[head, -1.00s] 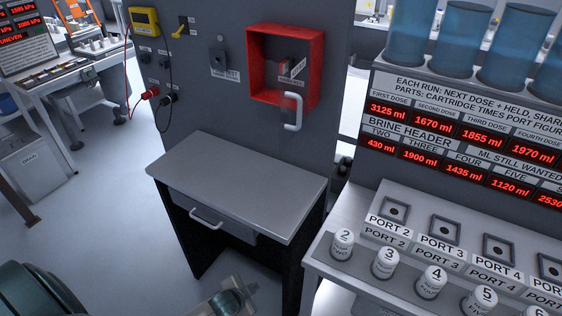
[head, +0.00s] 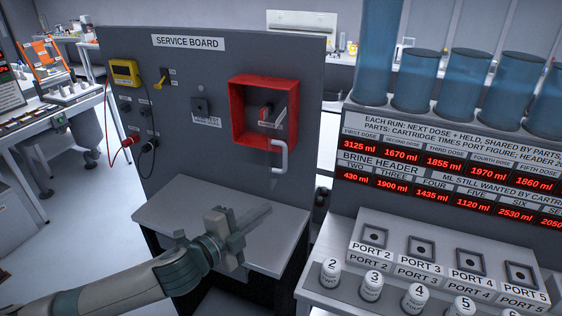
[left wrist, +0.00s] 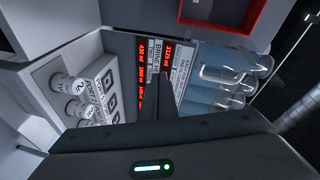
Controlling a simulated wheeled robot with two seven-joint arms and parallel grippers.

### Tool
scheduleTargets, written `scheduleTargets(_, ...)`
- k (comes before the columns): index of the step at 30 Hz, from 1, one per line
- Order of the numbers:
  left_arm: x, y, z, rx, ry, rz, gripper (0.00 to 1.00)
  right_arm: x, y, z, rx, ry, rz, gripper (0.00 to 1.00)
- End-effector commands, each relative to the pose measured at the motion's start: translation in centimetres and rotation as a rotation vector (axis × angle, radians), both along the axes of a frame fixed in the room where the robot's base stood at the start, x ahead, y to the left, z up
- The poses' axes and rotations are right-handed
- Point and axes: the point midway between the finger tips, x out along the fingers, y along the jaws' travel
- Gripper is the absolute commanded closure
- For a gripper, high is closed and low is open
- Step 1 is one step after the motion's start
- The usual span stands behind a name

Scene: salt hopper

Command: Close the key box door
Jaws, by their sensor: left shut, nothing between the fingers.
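The red key box (head: 235,110) is mounted on the grey service board, and its front is open, showing a grey and red part inside. A pale curved handle (head: 281,158) sticks out at its lower right corner; the door panel itself is hard to make out. My left gripper (head: 258,215) is shut and empty, over the grey shelf top, below and left of the handle and apart from it. In the left wrist view a red edge of the box (left wrist: 248,28) shows at the top right. My right gripper is not in view.
The grey shelf top (head: 170,217) lies below the box. To the right is a bench with numbered white cartridges (head: 373,285), port blocks, red displays and blue cylinders (head: 470,75). A yellow meter (head: 124,72) with cables hangs on the board's left. Space before the box is clear.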

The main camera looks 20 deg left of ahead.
Motion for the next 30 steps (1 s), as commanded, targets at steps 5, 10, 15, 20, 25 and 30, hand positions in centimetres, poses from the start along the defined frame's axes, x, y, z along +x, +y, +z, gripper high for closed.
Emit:
scheduleTargets(5,-2.1,-1.9,7.7,0.134,-0.156,-0.130,1.00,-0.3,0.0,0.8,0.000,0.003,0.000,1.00)
scheduleTargets(10,-3.6,-2.8,10.6,0.196,-0.224,-0.187,1.00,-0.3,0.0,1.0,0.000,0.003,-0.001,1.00)
scheduleTargets(15,-3.8,-3.0,11.0,0.206,-0.236,-0.197,1.00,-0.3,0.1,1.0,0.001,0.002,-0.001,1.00)
scheduleTargets(20,-3.8,-3.0,11.0,0.205,-0.234,-0.196,1.00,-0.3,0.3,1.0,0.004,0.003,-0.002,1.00)
scheduleTargets(25,-3.7,-3.0,10.9,0.204,-0.233,-0.195,1.00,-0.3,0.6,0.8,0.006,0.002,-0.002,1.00)
scheduleTargets(30,-3.4,-3.1,10.9,0.203,-0.236,-0.193,1.00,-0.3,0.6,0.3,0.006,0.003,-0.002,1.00)
